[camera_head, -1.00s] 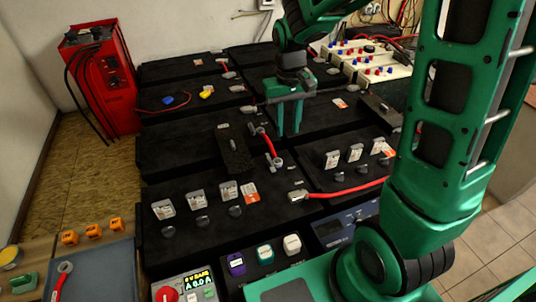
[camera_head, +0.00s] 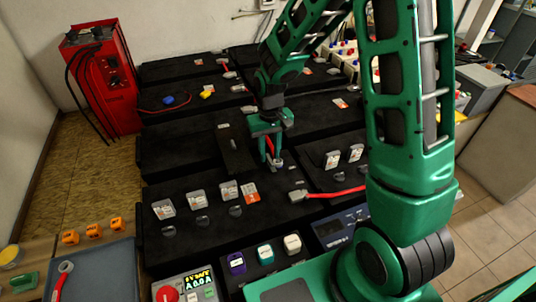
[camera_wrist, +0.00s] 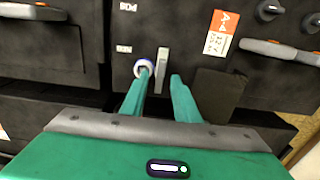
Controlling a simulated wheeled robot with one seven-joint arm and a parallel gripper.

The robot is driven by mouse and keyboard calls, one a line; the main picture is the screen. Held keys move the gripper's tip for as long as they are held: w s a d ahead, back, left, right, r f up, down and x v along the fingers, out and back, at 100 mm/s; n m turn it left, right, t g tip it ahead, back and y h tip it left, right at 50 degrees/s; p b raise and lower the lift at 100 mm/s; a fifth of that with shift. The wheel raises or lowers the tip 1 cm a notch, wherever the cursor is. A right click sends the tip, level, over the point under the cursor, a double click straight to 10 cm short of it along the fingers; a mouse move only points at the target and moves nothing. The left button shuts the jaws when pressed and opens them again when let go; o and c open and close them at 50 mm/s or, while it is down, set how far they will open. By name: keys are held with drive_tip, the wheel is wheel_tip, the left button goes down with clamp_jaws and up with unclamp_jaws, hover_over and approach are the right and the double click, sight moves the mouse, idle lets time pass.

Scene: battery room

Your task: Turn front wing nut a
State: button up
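My green gripper (camera_head: 269,158) points down at the front edge of a black battery, beside the end of a short red cable (camera_head: 271,145). A small grey metal fitting (camera_head: 278,163) shows at its fingertips; I take it for the front wing nut. In the wrist view my gripper (camera_wrist: 160,76) has its fingers apart. A flat upright grey piece (camera_wrist: 162,62) stands between and just beyond the tips. I cannot tell whether the fingers touch the metal.
Black batteries fill the bench. A black block (camera_head: 237,156) lies left of my gripper. Another red cable (camera_head: 335,192) runs to the right. A red charger (camera_head: 102,80) stands at the left. In the wrist view an orange and white label (camera_wrist: 220,34) and a dark block (camera_wrist: 216,92) are at the right.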

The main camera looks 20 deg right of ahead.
drive_tip(key=shift+f, duration=0.55)
clamp_jaws()
